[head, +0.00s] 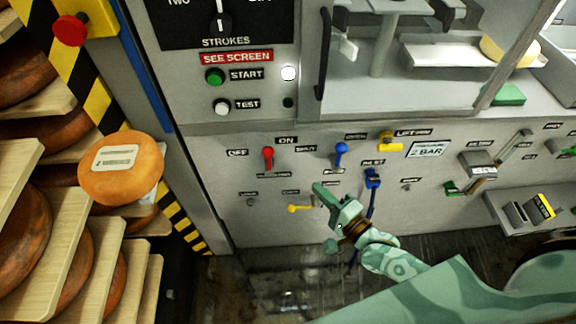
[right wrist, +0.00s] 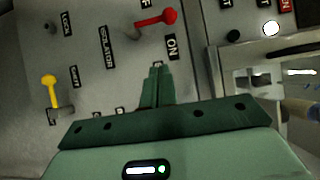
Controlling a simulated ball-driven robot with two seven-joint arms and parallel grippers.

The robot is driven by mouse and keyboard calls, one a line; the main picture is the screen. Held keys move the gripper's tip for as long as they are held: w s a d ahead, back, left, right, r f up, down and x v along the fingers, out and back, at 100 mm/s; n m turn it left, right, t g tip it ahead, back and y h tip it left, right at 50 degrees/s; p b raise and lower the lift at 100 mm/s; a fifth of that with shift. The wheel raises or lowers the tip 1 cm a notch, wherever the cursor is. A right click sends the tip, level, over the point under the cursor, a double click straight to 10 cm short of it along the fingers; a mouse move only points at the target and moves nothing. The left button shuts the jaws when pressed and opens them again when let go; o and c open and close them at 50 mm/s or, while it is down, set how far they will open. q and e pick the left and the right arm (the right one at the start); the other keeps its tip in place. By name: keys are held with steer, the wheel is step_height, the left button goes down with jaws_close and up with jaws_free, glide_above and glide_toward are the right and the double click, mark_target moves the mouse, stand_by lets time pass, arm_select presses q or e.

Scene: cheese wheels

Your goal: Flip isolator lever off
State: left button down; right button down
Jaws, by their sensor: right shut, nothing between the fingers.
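The isolator lever has a red knob (head: 268,153) and stands upright on the grey panel, near the ON label (head: 287,140), with the OFF label (head: 237,153) to its left. In the right wrist view the red lever (right wrist: 157,20) is at the top centre, close to the ISOLATOR and ON labels. My right gripper (head: 319,188) is shut and empty, below and to the right of the lever, apart from it in the head view. Its closed fingertips (right wrist: 156,68) point towards the panel just below the red lever in the right wrist view. My left gripper is not in view.
A yellow lever (head: 299,208) sits below the red one, and blue levers (head: 341,150) (head: 372,180) stand to its right. A yellow valve handle (head: 390,141) is further right. Shelves with cheese wheels (head: 120,168) fill the left side. START and TEST buttons are above.

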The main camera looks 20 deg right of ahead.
steer(key=b, duration=0.2)
glide_toward(268, 158)
steer(key=w+d+f, duration=0.3)
steer(key=w, duration=0.2)
steer(key=w+a, duration=0.2)
steer(key=a, duration=0.1)
steer(key=shift+w+a+r+b, duration=0.15)
steer(key=shift+w+r+b, duration=0.15)
steer(key=shift+w+r, duration=0.1)
